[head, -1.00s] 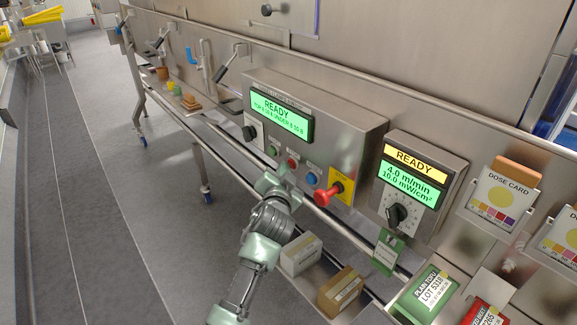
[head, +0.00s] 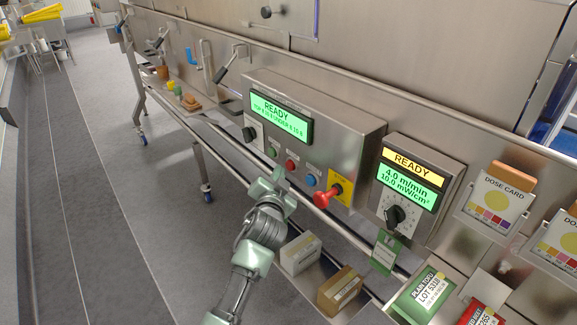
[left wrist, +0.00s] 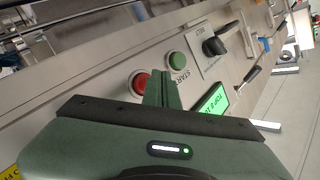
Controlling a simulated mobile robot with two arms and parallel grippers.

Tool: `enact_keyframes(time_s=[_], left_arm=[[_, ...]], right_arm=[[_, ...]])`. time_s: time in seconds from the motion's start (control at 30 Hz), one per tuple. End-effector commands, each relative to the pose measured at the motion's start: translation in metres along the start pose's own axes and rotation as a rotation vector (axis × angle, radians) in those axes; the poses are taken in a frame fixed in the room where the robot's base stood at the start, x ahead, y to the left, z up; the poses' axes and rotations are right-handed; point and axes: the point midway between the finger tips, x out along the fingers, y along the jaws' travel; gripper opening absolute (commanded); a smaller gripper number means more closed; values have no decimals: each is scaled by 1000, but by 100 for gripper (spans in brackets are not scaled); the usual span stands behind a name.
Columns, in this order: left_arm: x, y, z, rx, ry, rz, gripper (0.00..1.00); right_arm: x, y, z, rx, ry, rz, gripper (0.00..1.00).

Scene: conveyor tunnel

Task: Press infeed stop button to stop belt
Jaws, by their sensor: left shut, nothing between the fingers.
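The infeed control box (head: 340,135) is a steel case with a green display (head: 281,117) reading READY. Below the display are a green button (head: 272,150), a red button (head: 291,165) and a blue button (head: 311,179), with a red knob (head: 326,197) on a yellow plate. My left gripper (head: 279,175) is shut and empty, just in front of and below the red button. In the left wrist view, its fingers (left wrist: 162,88) point at the panel between the red button (left wrist: 139,84) and the green START button (left wrist: 177,60). Contact with a button cannot be told. My right gripper is out of view.
A second box (head: 418,185) with a READY display and black dial stands to the right. A steel rail (head: 325,218) runs below the panel. Cartons (head: 300,254) and a green pack (head: 424,297) lie below. The grey floor (head: 130,240) at left is clear.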

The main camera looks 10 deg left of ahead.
Motion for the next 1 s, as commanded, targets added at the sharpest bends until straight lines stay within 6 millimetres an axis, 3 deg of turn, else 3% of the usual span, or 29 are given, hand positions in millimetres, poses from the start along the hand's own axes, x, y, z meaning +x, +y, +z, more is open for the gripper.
enact_keyframes(time_s=[0.5,1.0], left_arm=[[-31,-23,21,0,-2,0,0],[-35,-25,26,0,0,0,0]], right_arm=[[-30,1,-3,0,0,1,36],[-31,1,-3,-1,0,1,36]])
